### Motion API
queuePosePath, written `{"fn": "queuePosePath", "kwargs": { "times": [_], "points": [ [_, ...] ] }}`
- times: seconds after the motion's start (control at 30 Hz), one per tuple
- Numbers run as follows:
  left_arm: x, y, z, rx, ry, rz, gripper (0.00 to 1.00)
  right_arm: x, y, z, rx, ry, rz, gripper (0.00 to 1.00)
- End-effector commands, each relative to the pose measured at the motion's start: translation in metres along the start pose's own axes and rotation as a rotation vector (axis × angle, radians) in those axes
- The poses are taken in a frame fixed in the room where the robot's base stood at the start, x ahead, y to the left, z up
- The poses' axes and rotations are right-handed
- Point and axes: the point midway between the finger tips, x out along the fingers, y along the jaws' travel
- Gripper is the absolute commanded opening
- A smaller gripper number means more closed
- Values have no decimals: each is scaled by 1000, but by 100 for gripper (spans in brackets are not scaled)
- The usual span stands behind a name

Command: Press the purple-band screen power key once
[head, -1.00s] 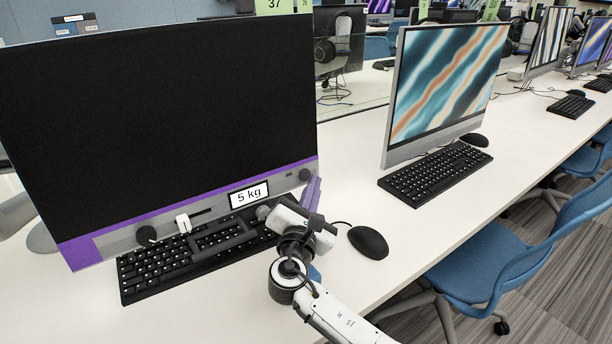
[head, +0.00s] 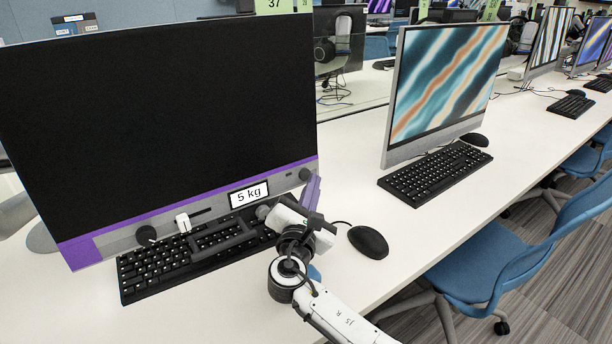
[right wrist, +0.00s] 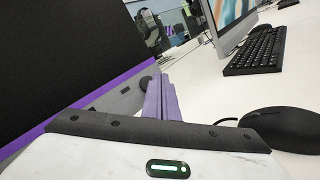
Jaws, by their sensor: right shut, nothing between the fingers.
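The purple-band screen (head: 160,120) stands at the left of the head view, its display black. A purple band (head: 190,205) runs along its lower edge above a grey strip. On the strip's right part are a small dark rectangular key (head: 289,175) and a round dark knob (head: 305,174); I cannot tell which is the power key. They also show in the right wrist view as a small key (right wrist: 125,90) and knob (right wrist: 146,83). My right gripper (head: 315,180), with purple fingers (right wrist: 160,100), is shut and empty just right of the knob; contact cannot be told. My left gripper is out of view.
A keyboard (head: 150,275) lies below, a mouse (head: 368,242) to the right. A second lit screen (head: 445,85) stands farther right.

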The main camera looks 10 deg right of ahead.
Motion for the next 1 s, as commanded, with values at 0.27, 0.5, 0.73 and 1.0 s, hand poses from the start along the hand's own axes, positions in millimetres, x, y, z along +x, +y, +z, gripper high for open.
{"fn": "queuePosePath", "kwargs": {
  "times": [0.27,0.5,0.73,1.0],
  "points": [
    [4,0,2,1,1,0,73,5,3,-4,0,0,0,0],
    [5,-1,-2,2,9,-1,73,5,3,-4,0,0,0,0],
    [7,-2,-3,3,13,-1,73,6,4,-5,1,0,0,0],
    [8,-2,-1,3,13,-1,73,8,6,-7,0,0,0,0]
  ]
}}
